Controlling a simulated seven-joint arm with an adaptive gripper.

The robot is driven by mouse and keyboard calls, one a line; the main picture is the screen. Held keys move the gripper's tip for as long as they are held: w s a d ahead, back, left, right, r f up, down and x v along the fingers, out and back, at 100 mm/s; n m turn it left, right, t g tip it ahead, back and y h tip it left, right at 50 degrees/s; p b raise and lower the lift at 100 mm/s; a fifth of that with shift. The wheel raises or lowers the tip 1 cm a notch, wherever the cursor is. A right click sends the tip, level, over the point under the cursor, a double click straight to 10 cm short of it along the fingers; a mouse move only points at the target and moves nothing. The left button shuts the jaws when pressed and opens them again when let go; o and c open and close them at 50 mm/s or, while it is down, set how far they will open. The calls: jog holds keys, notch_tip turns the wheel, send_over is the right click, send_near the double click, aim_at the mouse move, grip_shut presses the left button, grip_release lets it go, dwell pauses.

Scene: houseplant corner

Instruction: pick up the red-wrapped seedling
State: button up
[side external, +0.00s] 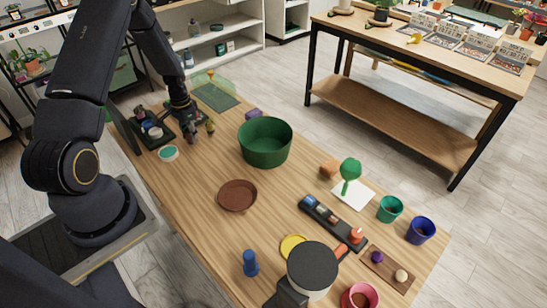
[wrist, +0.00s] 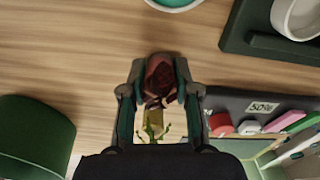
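The red-wrapped seedling shows in the wrist view as a dark red bundle (wrist: 162,75) between the two fingertips of my gripper (wrist: 161,84). The fingers sit against both its sides with no clear gap, so my gripper looks shut on it. In the side external view my gripper (side external: 189,130) is low over the far left part of the table, with a small dark red patch (side external: 191,139) at its tips. Any leaves of the seedling are hidden. I cannot tell whether it touches the table.
A small yellow thing with green sprigs (side external: 210,126) stands close beside my gripper; it also shows in the wrist view (wrist: 153,122). A green tub (side external: 265,142) is to the right. A dark tray with cups (side external: 153,130) is to the left. A teal-rimmed bowl (side external: 168,153) is nearby.

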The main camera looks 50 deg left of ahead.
jog(key=c, duration=0.3)
